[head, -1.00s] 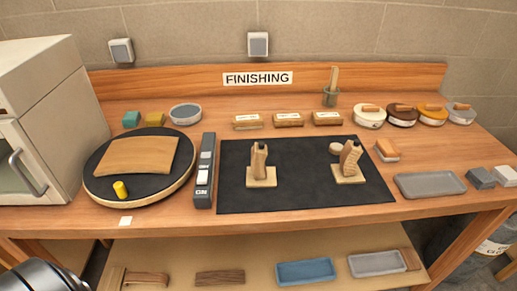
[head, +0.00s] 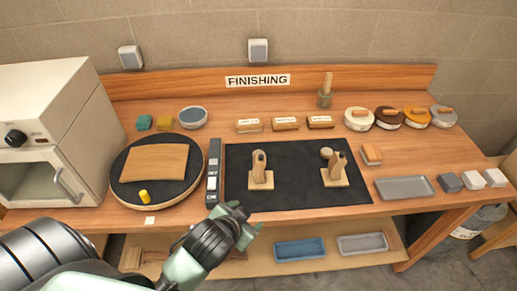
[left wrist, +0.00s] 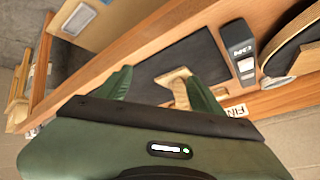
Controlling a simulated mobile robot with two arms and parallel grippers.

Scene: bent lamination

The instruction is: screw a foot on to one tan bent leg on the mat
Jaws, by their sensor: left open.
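Two tan bent legs stand on square bases on the black mat (head: 296,165). The left leg (head: 260,166) has a dark top, and the right leg (head: 338,166) leans. A small round tan piece (head: 326,153) lies behind the right leg; I cannot tell whether it is a foot. My left gripper (head: 240,211) is open and empty in front of the mat's front edge, apart from both legs. In the left wrist view, the open fingers (left wrist: 160,92) frame part of the mat, with a tan leg (left wrist: 180,90) close to one finger. My right gripper is out of view.
A round turntable (head: 125,190) carries a curved wooden panel (head: 155,161) and a yellow piece (head: 144,196). A grey switch strip (head: 213,170) stands beside the mat. Labelled blocks (head: 286,124) and round tins (head: 388,117) line the back. A grey tray (head: 404,187) lies to the right.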

